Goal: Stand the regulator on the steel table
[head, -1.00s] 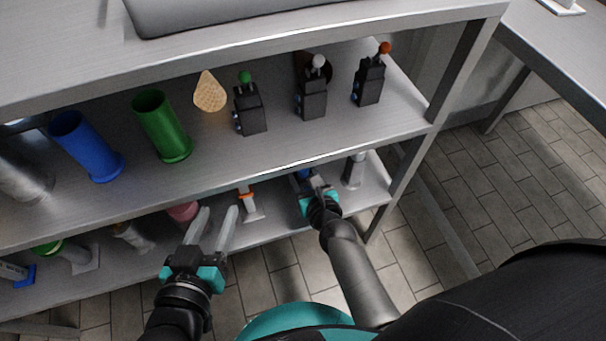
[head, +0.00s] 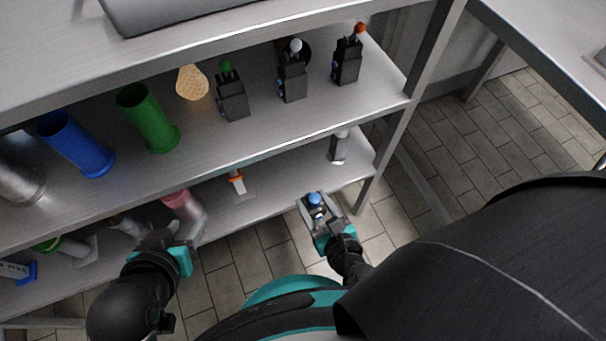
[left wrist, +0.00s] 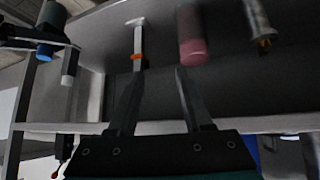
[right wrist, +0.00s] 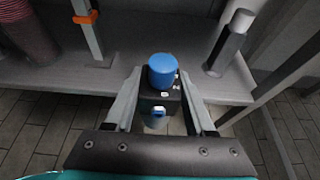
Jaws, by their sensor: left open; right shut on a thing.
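The regulator (right wrist: 165,82), a small dark body with a blue knob on top, is between the fingers of my right gripper (right wrist: 160,105), which is shut on it. In the head view the regulator (head: 314,200) is held clear of the shelves, in front of the lowest one, over the tiled floor. My right gripper (head: 322,215) hides part of its body. The steel table (head: 540,45) is at the upper right, apart from the regulator. My left gripper (left wrist: 158,80) is open and empty near the lowest shelf's front; its fingers are partly blurred in the head view.
The shelf unit (head: 255,120) holds several dark dispensers with coloured knobs, a cone (head: 192,83), a green tube (head: 147,118) and a blue tube (head: 75,143). A grey pepper-mill-like cylinder (head: 339,147) stands on the lowest shelf. A shelf post (head: 432,50) lies between shelves and table.

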